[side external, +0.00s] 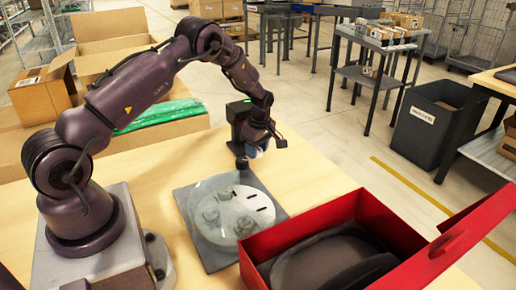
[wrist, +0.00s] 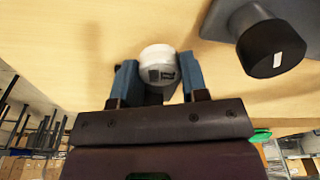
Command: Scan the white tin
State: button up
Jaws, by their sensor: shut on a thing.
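My gripper (wrist: 158,78) is shut on the white tin (wrist: 157,55), with one blue finger on each side of it in the wrist view. The tin has a white top and a greyer side, with a small dark and white label facing the camera. In the side view the tin (side external: 255,153) shows only as a small pale patch under my gripper (side external: 260,146), above the wooden table. A black device with a green light (side external: 238,112), perhaps the scanner, stands just behind my gripper. In the wrist view a black cylindrical head (wrist: 273,48) is right of the tin, apart from it.
A grey mat (side external: 185,198) with a round pale plate (side external: 243,213) lies in front of my gripper. An open red box (side external: 300,225) holding a dark item stands at front right. Cardboard boxes (side external: 105,45) and green packets (side external: 165,114) are behind my arm.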

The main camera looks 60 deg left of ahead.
jog(key=d+r, duration=0.4)
jog(key=r, duration=0.1)
jog(key=shift+d+r, duration=0.15)
jog(key=shift+r, duration=0.2)
dwell(0.6)
